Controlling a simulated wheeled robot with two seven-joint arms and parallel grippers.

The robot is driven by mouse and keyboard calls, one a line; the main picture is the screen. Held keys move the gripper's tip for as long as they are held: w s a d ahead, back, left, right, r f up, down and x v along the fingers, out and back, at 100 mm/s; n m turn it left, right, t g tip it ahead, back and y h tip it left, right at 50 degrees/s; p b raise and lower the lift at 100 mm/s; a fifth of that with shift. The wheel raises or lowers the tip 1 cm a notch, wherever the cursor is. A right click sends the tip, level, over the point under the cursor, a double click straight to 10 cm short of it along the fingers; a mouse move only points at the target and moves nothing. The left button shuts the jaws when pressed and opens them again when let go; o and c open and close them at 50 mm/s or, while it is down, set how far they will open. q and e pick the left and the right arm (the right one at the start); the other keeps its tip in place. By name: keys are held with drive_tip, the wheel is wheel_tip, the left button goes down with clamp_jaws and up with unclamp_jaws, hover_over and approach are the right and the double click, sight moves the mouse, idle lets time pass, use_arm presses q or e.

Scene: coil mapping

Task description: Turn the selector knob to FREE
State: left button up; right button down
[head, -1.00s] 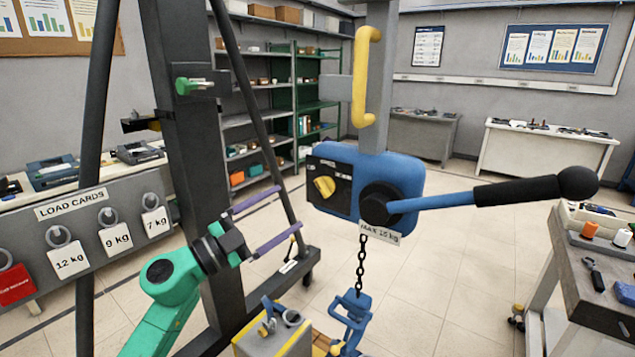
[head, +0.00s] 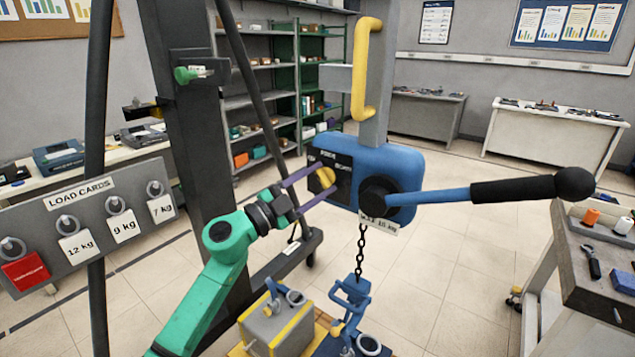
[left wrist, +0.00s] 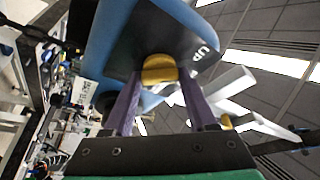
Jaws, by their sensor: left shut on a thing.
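The yellow selector knob (head: 326,177) sits on the black panel (head: 342,191) of the blue hoist body (head: 403,162). My left gripper (head: 322,180) has its purple fingers around the knob and is shut on it. In the left wrist view the knob (left wrist: 159,69) is between the two fingertips, and the word UP shows on the panel (left wrist: 203,52) to the right of it. The other panel words are partly covered or too small to read. My right gripper is not in view.
A long lever with a black grip (head: 525,188) sticks out right from the hoist. A chain with a blue hook (head: 352,290) hangs below, beside a grey and yellow block (head: 275,325). The load card board (head: 95,220) stands left. A dark post (head: 185,130) rises behind my arm.

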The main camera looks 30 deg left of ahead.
use_arm(q)
drive_tip(key=shift+m, duration=0.4)
drive_tip(key=m+g+p, duration=0.1)
drive_tip(key=m+g, duration=0.1)
drive_tip(key=m, duration=0.2)
drive_tip(key=shift+h+p, duration=0.3)
drive_tip(key=shift+h, duration=0.1)
drive_tip(key=shift+m+g+p, duration=0.4)
drive_tip(key=shift+m+g, duration=0.3)
drive_tip(key=shift+m, duration=1)
drive_tip(key=shift+y, duration=0.3)
drive_tip(key=o, duration=1.4)
drive_tip(key=shift+c, duration=0.2)
